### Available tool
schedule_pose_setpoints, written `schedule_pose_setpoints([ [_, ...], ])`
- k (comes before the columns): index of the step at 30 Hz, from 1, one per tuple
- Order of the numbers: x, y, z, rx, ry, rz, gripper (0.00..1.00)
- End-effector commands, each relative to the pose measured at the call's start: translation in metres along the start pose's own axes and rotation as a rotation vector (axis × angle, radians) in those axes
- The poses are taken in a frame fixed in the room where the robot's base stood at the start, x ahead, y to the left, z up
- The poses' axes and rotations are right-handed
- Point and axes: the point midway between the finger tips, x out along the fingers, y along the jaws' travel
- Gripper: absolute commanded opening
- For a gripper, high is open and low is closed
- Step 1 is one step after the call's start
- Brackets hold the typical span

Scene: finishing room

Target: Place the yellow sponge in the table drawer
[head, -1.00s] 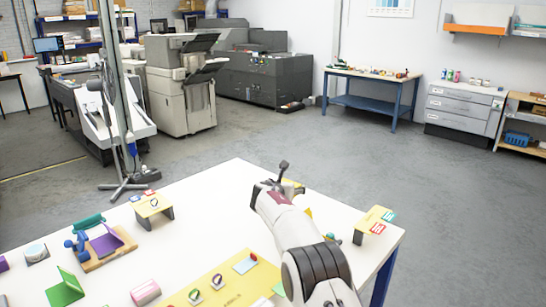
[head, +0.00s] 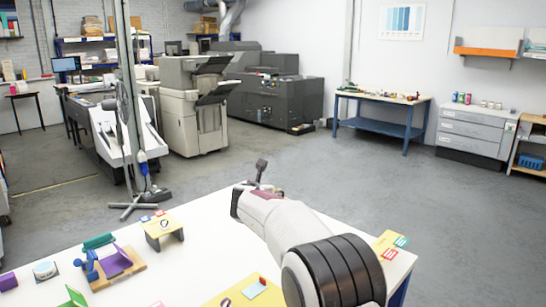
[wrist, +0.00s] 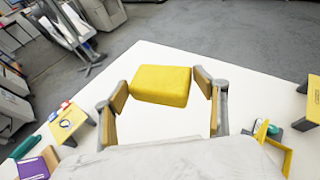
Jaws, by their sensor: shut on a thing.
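The yellow sponge (wrist: 160,85) is a thick block between the two fingers of my gripper (wrist: 163,86) in the wrist view. My gripper is shut on it, with one finger at each side. The white table top shows below and around the sponge in that view; I cannot tell the height between them. In the head view my arm reaches over the white table (head: 190,262), and the arm hides the fingers and sponge. No drawer of this table shows in either view.
A small yellow stand (head: 163,229) and a purple piece on a wooden base (head: 117,262) are on the table's left part. Another yellow stand (head: 388,243) is at its right edge. Grey floor lies beyond the table. A grey drawer cabinet (head: 475,129) stands far off at right.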

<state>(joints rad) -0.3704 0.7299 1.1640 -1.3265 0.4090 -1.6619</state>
Motion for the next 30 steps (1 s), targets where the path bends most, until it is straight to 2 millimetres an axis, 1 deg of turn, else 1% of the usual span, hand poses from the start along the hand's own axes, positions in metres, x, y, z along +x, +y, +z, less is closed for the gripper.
schedule_pose_setpoints([
  [1, -0.011, 0.006, 0.004, -0.005, -0.002, 0.015, 0.58],
  [8, -0.054, 0.03, 0.015, -0.032, -0.002, 0.08, 0.58],
  [15, -0.102, 0.051, 0.024, -0.06, -0.002, 0.15, 0.58],
  [20, -0.134, 0.063, 0.028, -0.079, -0.002, 0.195, 0.58],
  [30, -0.205, 0.084, 0.033, -0.12, -0.003, 0.294, 0.58],
])
